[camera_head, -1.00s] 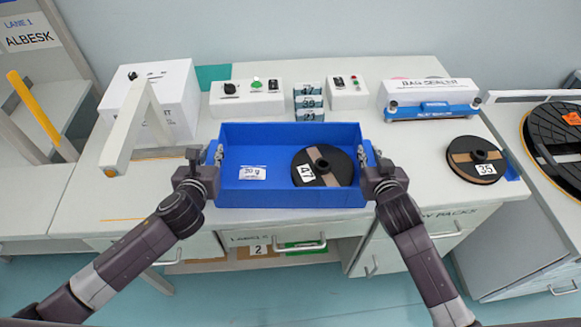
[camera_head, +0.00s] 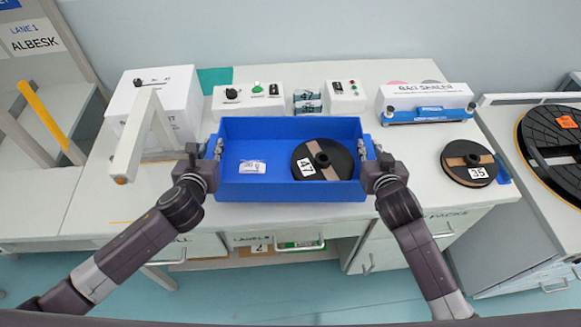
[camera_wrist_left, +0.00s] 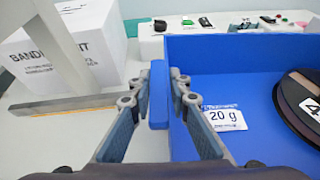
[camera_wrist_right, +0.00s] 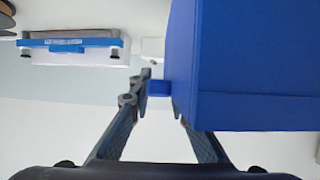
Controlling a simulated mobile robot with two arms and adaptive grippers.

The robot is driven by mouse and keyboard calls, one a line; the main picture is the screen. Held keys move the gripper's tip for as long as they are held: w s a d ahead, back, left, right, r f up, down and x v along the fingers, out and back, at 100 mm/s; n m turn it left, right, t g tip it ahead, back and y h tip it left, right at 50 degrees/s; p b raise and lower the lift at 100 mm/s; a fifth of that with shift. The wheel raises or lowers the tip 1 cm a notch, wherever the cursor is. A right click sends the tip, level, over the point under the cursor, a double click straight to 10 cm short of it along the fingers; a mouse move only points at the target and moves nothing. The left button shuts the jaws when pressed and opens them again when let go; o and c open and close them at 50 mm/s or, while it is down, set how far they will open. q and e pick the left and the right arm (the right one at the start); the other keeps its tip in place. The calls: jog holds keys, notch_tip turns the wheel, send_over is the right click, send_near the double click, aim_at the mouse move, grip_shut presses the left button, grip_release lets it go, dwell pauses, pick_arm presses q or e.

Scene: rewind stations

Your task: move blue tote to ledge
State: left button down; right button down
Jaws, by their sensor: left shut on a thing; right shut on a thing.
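The blue tote (camera_head: 290,191) is in the middle of the head view, held between my two grippers. It looks level and appears to be above the front part of the worktop. Inside it are a dark spool marked 47 (camera_head: 323,158) on the right and a white 20 g label (camera_head: 252,167) on the left. My left gripper (camera_head: 213,150) is shut on the tote's left side; the left wrist view shows its fingers around a blue tab (camera_wrist_left: 159,95). My right gripper (camera_head: 371,150) is shut on the right side; the right wrist view shows a blue tab (camera_wrist_right: 159,88) between its fingers. I cannot identify the ledge.
Behind the tote stand control boxes (camera_head: 247,95), small stacked boxes (camera_head: 308,101) and a bag sealer (camera_head: 427,103). A white box with an arm (camera_head: 180,100) stands left. A spool marked 35 (camera_head: 468,163) lies right. A big black reel (camera_head: 560,150) is far right.

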pick_arm(q)
jog(key=shift+r, duration=0.2)
pick_arm(e)
jog(key=shift+r, duration=0.25)
